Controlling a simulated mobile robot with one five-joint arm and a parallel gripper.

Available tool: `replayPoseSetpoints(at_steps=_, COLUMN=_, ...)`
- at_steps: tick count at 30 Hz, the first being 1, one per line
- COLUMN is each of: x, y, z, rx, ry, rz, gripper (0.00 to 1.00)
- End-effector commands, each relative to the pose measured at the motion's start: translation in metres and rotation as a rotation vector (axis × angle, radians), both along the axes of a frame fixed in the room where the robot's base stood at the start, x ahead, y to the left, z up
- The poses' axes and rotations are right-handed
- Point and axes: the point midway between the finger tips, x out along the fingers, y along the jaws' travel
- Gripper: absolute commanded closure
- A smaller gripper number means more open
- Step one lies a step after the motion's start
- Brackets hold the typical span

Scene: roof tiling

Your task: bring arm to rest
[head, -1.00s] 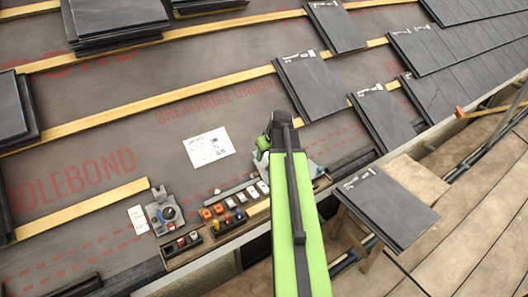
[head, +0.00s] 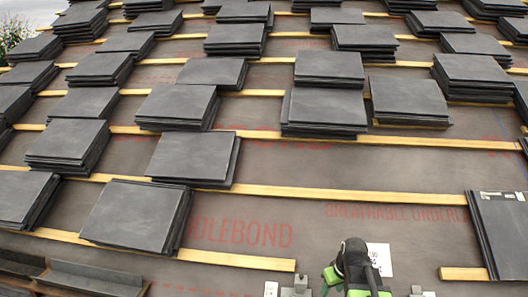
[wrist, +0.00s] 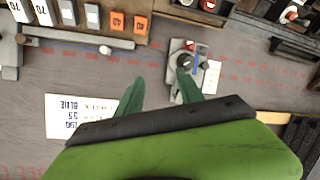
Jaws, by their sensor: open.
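My gripper (wrist: 160,82) shows in the wrist view with its two green fingers apart and nothing between them. It hangs over the grey roof underlay (wrist: 240,75), near a printed white card (wrist: 62,128) at its left. A small grey device with a dark knob (wrist: 188,60) shows just past the right finger. In the head view only part of my green and black arm end (head: 352,268) shows at the bottom edge, in front of the card (head: 379,259). The fingertips are not clear in that view.
Several stacks of dark slates (head: 325,112) lie across timber battens (head: 300,193) up the roof. The wrist view shows a tray edge with orange blocks (wrist: 118,22) and white blocks (wrist: 67,12).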

Motion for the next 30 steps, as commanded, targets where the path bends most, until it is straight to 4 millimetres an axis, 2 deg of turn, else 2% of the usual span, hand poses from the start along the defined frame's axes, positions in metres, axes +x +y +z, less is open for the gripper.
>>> replayPoseSetpoints(at_steps=1, x=-0.01, y=0.028, z=-0.002, rx=-0.003, ry=0.025, rz=0.021, gripper=0.56)
replayPoseSetpoints(at_steps=3, x=-0.025, y=0.061, z=-0.004, rx=-0.009, ry=0.069, rz=0.029, gripper=0.56)
replayPoseSetpoints(at_steps=5, x=-0.042, y=0.085, z=-0.006, rx=-0.019, ry=0.115, rz=0.015, gripper=0.56)
replayPoseSetpoints(at_steps=6, x=-0.058, y=0.096, z=-0.008, rx=-0.03, ry=0.155, rz=-0.015, gripper=0.56)
replayPoseSetpoints(at_steps=7, x=-0.073, y=0.096, z=-0.009, rx=-0.039, ry=0.193, rz=-0.067, gripper=0.56)
replayPoseSetpoints(at_steps=9, x=-0.096, y=0.083, z=-0.01, rx=-0.057, ry=0.271, rz=-0.225, gripper=0.56)
replayPoseSetpoints(at_steps=10, x=-0.098, y=0.082, z=-0.01, rx=-0.053, ry=0.293, rz=-0.288, gripper=0.56)
replayPoseSetpoints(at_steps=12, x=-0.095, y=0.082, z=0.028, rx=-0.05, ry=0.285, rz=-0.283, gripper=0.56)
replayPoseSetpoints(at_steps=18, x=-0.094, y=0.082, z=0.084, rx=-0.049, ry=0.284, rz=-0.282, gripper=0.56)
replayPoseSetpoints(at_steps=21, x=-0.094, y=0.082, z=0.104, rx=-0.049, ry=0.284, rz=-0.281, gripper=0.56)
replayPoseSetpoints(at_steps=24, x=-0.094, y=0.082, z=0.115, rx=-0.048, ry=0.283, rz=-0.281, gripper=0.56)
replayPoseSetpoints(at_steps=30, x=-0.094, y=0.082, z=0.111, rx=-0.048, ry=0.283, rz=-0.281, gripper=0.56)
